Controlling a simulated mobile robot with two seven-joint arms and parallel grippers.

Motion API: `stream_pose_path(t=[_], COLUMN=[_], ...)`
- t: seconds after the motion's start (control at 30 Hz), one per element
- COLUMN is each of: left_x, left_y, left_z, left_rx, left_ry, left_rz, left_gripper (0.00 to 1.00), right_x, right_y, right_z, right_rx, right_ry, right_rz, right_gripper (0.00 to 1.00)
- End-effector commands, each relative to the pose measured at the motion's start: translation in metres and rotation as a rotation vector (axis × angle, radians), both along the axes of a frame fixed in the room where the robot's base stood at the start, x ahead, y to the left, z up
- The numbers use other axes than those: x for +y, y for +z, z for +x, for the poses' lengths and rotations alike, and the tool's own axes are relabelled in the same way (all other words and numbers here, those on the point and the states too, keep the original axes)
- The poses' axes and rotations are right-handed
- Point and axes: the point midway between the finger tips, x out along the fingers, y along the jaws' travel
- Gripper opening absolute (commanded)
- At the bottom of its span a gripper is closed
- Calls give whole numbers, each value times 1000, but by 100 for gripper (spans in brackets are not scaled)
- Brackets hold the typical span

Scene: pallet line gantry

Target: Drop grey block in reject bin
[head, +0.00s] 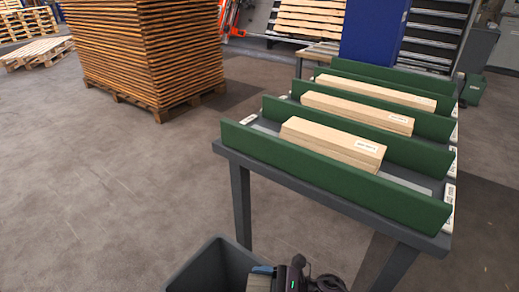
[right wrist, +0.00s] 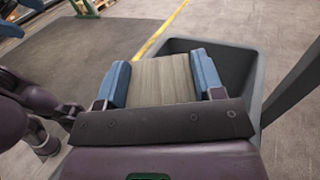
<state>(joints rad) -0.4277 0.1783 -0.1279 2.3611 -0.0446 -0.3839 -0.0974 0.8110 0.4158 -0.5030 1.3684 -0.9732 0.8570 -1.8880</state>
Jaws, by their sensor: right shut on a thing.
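The grey block (right wrist: 165,80) is held between the blue fingers of my right gripper (right wrist: 163,84) in the right wrist view. The gripper is shut on it. The dark grey reject bin (right wrist: 242,60) is just beyond and to the right of the block, with its open top facing up. In the head view the bin (head: 213,268) is at the bottom edge, left of the table leg. There my right gripper (head: 262,275) and a small part of the block (head: 258,284) are at the bin's right side.
A table with green dividers (head: 330,178) stands right of and beyond the bin, with wooden boards (head: 333,144) in its lanes. Its dark leg (head: 241,205) is close behind the bin. A tall pallet stack (head: 145,50) stands at the back left.

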Motion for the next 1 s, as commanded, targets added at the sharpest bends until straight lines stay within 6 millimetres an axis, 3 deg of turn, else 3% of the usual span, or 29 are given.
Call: stream_pose_path(t=[0.1,0.4,0.43,0.6,1.0], left_x=[-1,-1,-1,-1,-1], left_y=[-3,2,2,2,0], left_z=[0,3,3,3,2], left_rx=[1,-11,-11,-11,-7], left_ry=[-7,-9,-9,-9,-9], left_rz=[6,8,8,8,8], left_gripper=[91,91,91,91,91], right_x=[0,0,0,0,-7], right_y=[-10,-9,-9,-9,-10], right_z=[-1,1,1,1,-1], right_rx=[3,-2,-2,-2,-1], right_ry=[0,0,0,0,-2], right_rz=[0,1,1,1,-1], right_gripper=[37,37,64,90,91])
